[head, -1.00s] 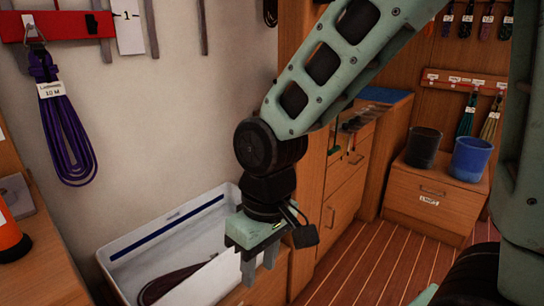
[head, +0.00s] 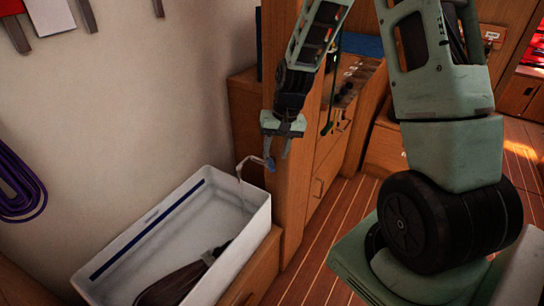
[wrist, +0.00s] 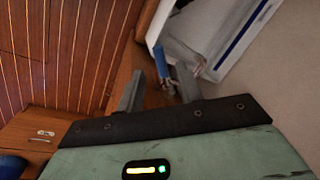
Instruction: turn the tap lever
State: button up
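The tap (head: 243,168) is a thin pale spout at the far right corner of a white basin. Its small blue lever (head: 268,162) sticks out on the right side. The blue lever also shows in the wrist view (wrist: 160,60), between the fingertips or just past them; I cannot tell how deep it sits. My gripper (head: 277,154) points down just above the lever, its fingers apart. In the wrist view my gripper (wrist: 160,75) is open, and I see no finger closed on the lever.
A wooden cabinet edge (head: 290,190) rises close behind my gripper. A purple coil (head: 18,185) hangs at the left. Plank floor (head: 325,235) is open to the right.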

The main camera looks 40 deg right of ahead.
aim_at(271, 164)
jog(key=shift+x, duration=1.8)
grip_shut()
jog(key=shift+a, duration=0.15)
jog(key=shift+w+a+m+t+h+p, duration=0.2)
jog(key=shift+w+a+m+p, duration=0.35)
jog(key=shift+m, duration=0.8)
jog(key=shift+w+a+m+t+h+p, duration=0.15)
jog(key=shift+w+a+m+p, duration=0.45)
jog(key=shift+m, duration=0.7)
jog(key=shift+w+a+m+t+h+p, duration=0.1)
jog(key=shift+w+a+m+h+p, duration=0.2)
jog(key=shift+m+p, duration=0.75)
jog(key=shift+m+b, duration=0.35)
jog(key=shift+m, duration=0.05)
